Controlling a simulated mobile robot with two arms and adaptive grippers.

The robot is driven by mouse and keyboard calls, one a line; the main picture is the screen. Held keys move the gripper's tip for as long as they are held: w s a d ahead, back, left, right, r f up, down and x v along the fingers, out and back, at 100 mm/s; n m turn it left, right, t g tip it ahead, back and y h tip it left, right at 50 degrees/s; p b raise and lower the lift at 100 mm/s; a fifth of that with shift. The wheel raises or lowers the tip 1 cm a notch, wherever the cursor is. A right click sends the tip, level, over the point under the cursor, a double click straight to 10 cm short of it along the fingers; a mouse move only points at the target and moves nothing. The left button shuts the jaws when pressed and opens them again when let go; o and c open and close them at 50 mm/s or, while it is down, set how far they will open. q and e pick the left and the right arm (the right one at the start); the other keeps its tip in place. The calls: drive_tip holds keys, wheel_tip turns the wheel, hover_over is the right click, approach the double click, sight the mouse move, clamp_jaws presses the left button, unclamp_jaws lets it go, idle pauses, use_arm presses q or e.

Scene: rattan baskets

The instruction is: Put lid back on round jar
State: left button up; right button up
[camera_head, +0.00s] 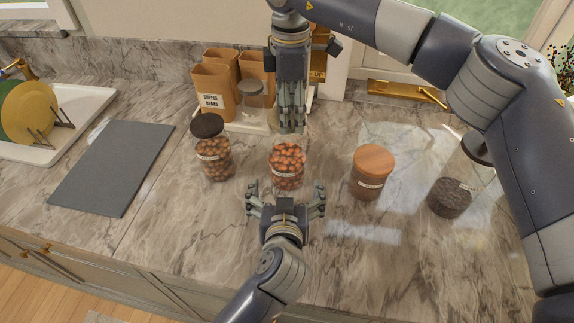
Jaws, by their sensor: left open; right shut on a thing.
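A round glass jar (286,168) full of brown nuts stands upright in the middle of the counter. No lid shows on its top. My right gripper (291,128) comes down from above, just behind and over the jar's mouth. Its fingers are close together on something I cannot make out; no lid shows clearly there. My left gripper (286,194) is open, in front of the jar, with its fingers spread to either side of the jar's base. I cannot tell whether it touches the jar.
A dark-lidded nut jar (213,148) stands left, a wooden-lidded jar (371,173) right, and a glass jar of dark contents (450,197) farther right, partly behind my arm. Brown canisters (215,88) and a clear jar (252,102) stand behind. A grey board (112,168) lies left.

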use_arm(q)
drive_tip(key=x, duration=1)
drive_tip(key=shift+w, duration=0.3)
drive_tip(key=shift+w+f, duration=0.15)
drive_tip(key=shift+w, duration=0.05)
drive_tip(key=c, duration=1.6)
drive_tip(key=shift+o, duration=0.2)
use_arm(e)
hover_over(290, 149)
drive_tip(key=shift+f, duration=2.5)
